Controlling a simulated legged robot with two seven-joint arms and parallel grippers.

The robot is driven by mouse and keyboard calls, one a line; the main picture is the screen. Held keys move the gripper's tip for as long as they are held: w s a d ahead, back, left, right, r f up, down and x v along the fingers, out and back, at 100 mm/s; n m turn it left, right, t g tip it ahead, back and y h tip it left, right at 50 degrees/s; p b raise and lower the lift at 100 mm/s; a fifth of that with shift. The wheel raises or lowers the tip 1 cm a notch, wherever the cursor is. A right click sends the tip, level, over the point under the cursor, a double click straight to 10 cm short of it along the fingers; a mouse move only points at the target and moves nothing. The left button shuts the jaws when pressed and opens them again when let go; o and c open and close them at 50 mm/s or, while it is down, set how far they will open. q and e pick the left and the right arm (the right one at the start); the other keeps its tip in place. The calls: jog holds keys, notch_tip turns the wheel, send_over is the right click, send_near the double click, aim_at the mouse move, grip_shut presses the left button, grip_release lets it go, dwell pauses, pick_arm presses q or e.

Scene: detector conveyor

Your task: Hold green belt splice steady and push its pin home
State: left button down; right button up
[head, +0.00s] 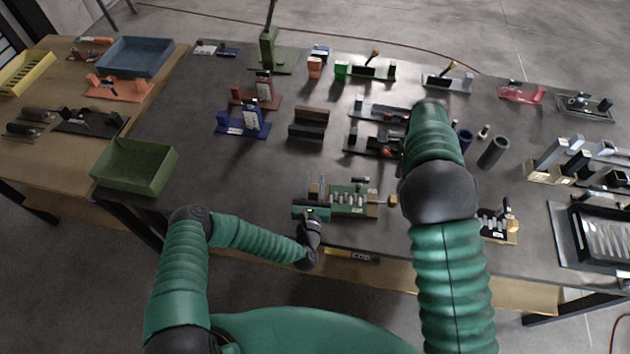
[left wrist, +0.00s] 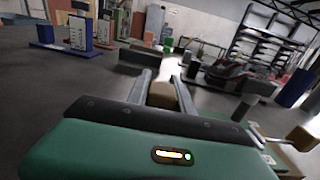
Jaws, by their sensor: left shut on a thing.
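The green belt splice (head: 350,198) lies near the front edge of the dark table in the head view, with pale rollers across it and a tan base. A tan knob (head: 393,200), which looks like its pin's head, stands out at its right end; it also shows in the left wrist view (left wrist: 302,138). My left gripper (head: 316,186) is at the splice's left end. In the left wrist view its fingers are closed on a tan block (left wrist: 163,95); whether this block belongs to the splice I cannot tell. My right gripper is hidden behind my right arm.
A small black fixture with a tan knob (head: 497,226) stands right of my right arm. Dark blocks (head: 308,124) and a blue stand (head: 242,122) are farther back. A green tray (head: 134,166) is at the left. The table between tray and splice is clear.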

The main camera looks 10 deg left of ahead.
dwell(0.3)
jog(key=c, duration=0.6)
jog(key=shift+d+f, duration=0.1)
grip_shut()
jog(key=s+d+f+n+t+y, duration=0.1)
jog(key=d+n+t+y, duration=0.1)
jog(key=d+n, duration=0.4)
jog(key=s+d+n+t+y, duration=0.2)
jog(key=d+n+y, duration=0.2)
jog(key=n, duration=0.8)
jog(key=shift+d+f+n, duration=0.3)
jog(key=shift+d+f, duration=0.05)
jog(key=shift+d, duration=1)
